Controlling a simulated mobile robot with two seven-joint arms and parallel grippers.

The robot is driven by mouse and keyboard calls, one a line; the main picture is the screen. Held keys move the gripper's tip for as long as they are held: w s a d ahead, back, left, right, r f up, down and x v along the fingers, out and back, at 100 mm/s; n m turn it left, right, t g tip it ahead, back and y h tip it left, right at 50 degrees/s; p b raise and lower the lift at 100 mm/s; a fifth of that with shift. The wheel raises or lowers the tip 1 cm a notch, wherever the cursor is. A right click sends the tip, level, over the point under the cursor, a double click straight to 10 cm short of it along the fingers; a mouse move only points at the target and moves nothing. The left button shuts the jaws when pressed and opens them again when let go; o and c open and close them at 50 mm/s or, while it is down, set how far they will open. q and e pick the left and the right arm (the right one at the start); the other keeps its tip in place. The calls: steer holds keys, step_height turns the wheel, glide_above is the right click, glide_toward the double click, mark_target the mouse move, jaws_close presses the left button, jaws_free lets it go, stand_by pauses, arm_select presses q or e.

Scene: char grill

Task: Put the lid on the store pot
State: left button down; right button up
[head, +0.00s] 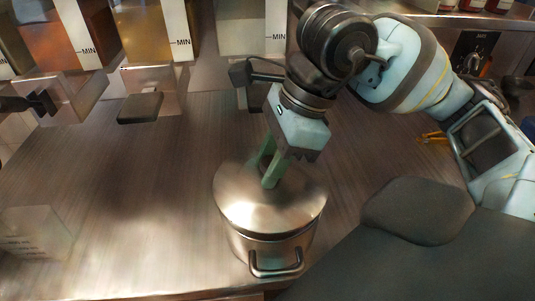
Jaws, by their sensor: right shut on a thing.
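The store pot (272,251) is a steel pot with a dark side handle, upright near the front edge of the steel counter. Its steel lid (240,207) covers the pot's top and looks seated or very close to the rim; I cannot tell if a small gap is left. My right gripper (270,178) comes down from above, with its green fingers shut on the top of the lid. The fingers hide the lid's knob. My left gripper is not in view.
Dispensers with MIN marks (150,35) stand along the back, with a dark lever (140,107) jutting out. A clear container (38,235) is at the front left. The counter (130,190) left of the pot is free. Orange-handled items (432,137) lie at the right.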

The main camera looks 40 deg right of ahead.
steer(key=shift+f+b, duration=0.35)
steer(key=shift+f, duration=0.4)
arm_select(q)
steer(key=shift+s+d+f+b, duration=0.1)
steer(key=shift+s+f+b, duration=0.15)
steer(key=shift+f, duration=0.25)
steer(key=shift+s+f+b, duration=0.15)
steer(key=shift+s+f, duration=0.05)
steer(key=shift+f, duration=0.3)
arm_select(e)
steer(key=shift+f, duration=0.6)
steer(key=o, duration=1.1)
steer(key=shift+o, duration=0.2)
steer(key=p+v, duration=0.3)
steer(key=v, duration=0.4)
steer(key=shift+r, duration=0.15)
steer(key=shift+r+p, duration=0.2)
steer(key=shift+p, duration=0.15)
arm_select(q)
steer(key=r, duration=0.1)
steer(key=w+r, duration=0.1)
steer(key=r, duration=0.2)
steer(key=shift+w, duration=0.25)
arm_select(e)
steer(key=shift+d+r, duration=0.1)
